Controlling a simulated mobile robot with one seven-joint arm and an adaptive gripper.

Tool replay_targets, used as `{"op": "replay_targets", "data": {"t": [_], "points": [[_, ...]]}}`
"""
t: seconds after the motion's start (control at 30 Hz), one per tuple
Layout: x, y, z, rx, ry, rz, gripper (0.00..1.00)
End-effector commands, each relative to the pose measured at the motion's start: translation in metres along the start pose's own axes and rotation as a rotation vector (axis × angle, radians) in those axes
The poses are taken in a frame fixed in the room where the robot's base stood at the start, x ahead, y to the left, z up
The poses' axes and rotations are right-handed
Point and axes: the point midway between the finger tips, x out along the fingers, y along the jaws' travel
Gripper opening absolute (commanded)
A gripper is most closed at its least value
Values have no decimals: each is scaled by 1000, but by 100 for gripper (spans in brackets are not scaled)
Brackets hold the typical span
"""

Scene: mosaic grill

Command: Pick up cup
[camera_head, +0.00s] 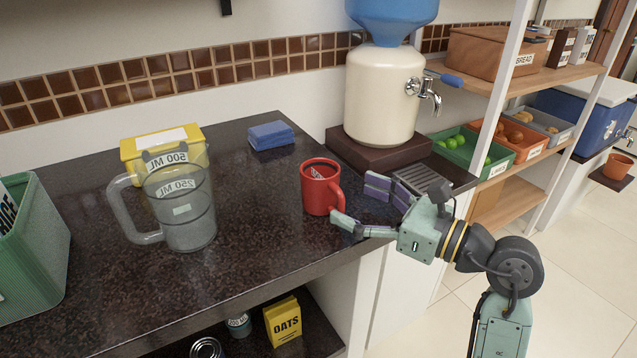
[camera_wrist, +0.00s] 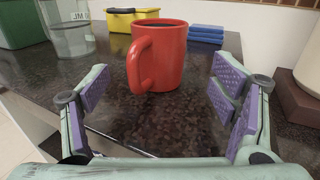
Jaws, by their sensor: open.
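The red cup (camera_head: 320,187) stands upright on the dark countertop, left of the water dispenser's base. Its handle points toward the right in the head view. My gripper (camera_head: 362,208) is at the counter's edge, just right of the cup, open and apart from it. In the wrist view the cup (camera_wrist: 158,58) is ahead of my gripper (camera_wrist: 160,98), centred between the spread purple-padded fingers, with its handle on the left facing me. Nothing is between the fingers.
A clear measuring jug (camera_head: 185,210), yellow container (camera_head: 150,148) and green bin (camera_head: 32,245) are left on the countertop (camera_head: 255,235). Blue cloths (camera_head: 270,135) lie behind the cup. The cream water dispenser (camera_head: 382,95) on its brown base (camera_head: 350,150) stands close by on the right.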

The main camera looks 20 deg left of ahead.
Motion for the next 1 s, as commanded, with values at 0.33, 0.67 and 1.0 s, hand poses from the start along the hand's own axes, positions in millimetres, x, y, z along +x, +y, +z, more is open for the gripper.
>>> {"op": "replay_targets", "data": {"t": [0.33,0.67,1.0], "points": [[36,1,6,2,-2,5,79],[74,1,4,1,-3,2,79],[75,0,3,0,-3,1,71]]}}
